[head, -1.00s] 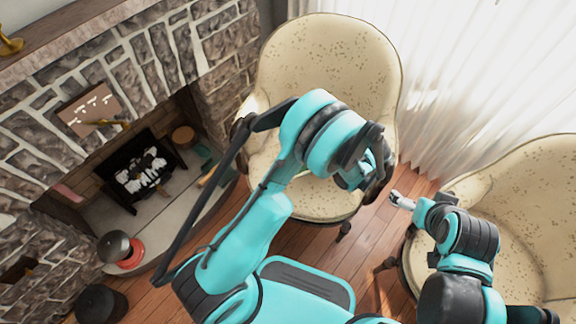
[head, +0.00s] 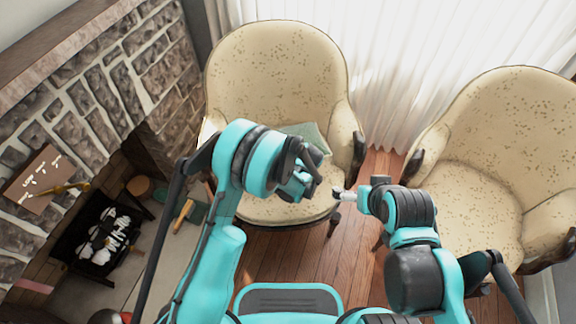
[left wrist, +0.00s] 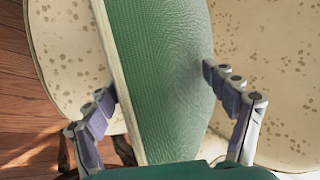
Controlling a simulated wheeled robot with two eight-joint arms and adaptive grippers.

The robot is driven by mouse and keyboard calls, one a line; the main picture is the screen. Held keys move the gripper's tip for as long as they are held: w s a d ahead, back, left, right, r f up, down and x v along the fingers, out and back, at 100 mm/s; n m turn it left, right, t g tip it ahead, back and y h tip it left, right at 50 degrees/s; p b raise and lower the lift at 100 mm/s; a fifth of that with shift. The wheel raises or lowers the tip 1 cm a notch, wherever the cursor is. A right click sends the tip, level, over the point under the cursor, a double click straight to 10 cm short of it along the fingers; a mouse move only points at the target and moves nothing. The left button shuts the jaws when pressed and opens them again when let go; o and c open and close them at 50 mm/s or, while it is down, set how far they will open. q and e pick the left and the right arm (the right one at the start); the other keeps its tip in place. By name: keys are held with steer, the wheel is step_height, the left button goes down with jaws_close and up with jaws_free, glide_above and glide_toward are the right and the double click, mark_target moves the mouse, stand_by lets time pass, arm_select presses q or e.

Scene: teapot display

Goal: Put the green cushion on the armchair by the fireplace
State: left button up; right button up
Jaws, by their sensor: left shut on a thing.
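The green cushion (head: 310,134) shows partly behind my left arm, over the seat of the armchair by the fireplace (head: 275,70). In the left wrist view the cushion (left wrist: 160,60) stands edge-on between the fingers of my left gripper (left wrist: 158,85), which is shut on it. The cream, speckled upholstery (left wrist: 265,60) lies behind it; I cannot tell whether the cushion touches the seat. In the head view my left gripper (head: 300,182) is mostly hidden by its own wrist. My right gripper (head: 340,193) is small, in front of this chair; its jaws are unclear.
A second cream armchair (head: 510,125) stands at the right. The stone fireplace (head: 80,120) is at the left, with a hearth (head: 165,255) and a wooden-handled tool (head: 183,215). A white curtain (head: 390,60) hangs behind. Wooden floor (head: 290,255) shows between the chairs.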

arm_select(q)
step_height(320, 180, down, 3)
steer(key=shift+b, duration=0.5)
steer(key=shift+r, duration=0.1)
steer(key=o, duration=1.7)
steer(key=shift+o, duration=0.2)
